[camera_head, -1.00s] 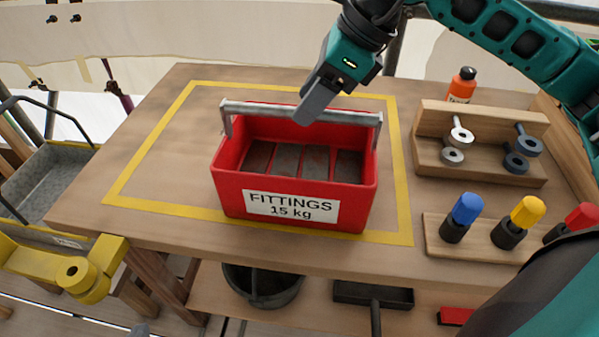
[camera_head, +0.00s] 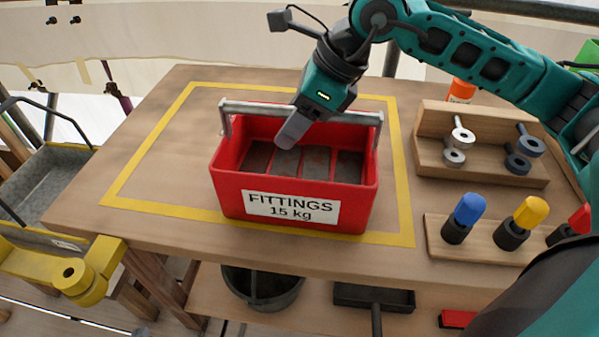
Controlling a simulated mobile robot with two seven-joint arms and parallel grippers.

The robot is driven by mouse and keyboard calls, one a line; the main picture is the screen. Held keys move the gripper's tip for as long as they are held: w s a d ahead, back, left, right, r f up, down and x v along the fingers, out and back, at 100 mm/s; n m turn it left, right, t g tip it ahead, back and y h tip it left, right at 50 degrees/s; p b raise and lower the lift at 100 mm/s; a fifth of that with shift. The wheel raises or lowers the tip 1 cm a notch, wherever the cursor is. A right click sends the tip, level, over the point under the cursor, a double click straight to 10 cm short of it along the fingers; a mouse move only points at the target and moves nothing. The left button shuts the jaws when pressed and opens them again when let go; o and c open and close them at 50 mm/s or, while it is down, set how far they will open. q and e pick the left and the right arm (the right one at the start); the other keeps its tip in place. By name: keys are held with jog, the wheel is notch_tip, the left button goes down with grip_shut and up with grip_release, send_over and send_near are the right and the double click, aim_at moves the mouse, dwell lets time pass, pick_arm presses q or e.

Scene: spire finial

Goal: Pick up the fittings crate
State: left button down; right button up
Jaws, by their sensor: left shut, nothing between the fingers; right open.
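The fittings crate (camera_head: 228,190) is a red open box with a white "FITTINGS 15 kg" label. It stands upright on the wooden bench inside a yellow taped outline. Grey bars or plates lie inside it. Its grey handle bar (camera_head: 256,109) runs across above the box. My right gripper (camera_head: 292,131) reaches in from the upper right and points down-left over the crate. It overlaps the middle of the handle. It is open, seen nearly edge-on; I cannot tell whether the bar lies between the fingers. My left gripper is not in view.
To the right stand a wooden rack (camera_head: 480,172) with metal fittings, an orange bottle (camera_head: 461,91) and a block with blue, yellow and red capped tools (camera_head: 470,210). A yellow bracket (camera_head: 75,270) sits at the bench's left corner. The bench left of the crate is clear.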

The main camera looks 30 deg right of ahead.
jog(key=shift+f, duration=0.2)
dwell(0.4)
grip_shut()
jog(key=shift+r, duration=0.1)
dwell(1.1)
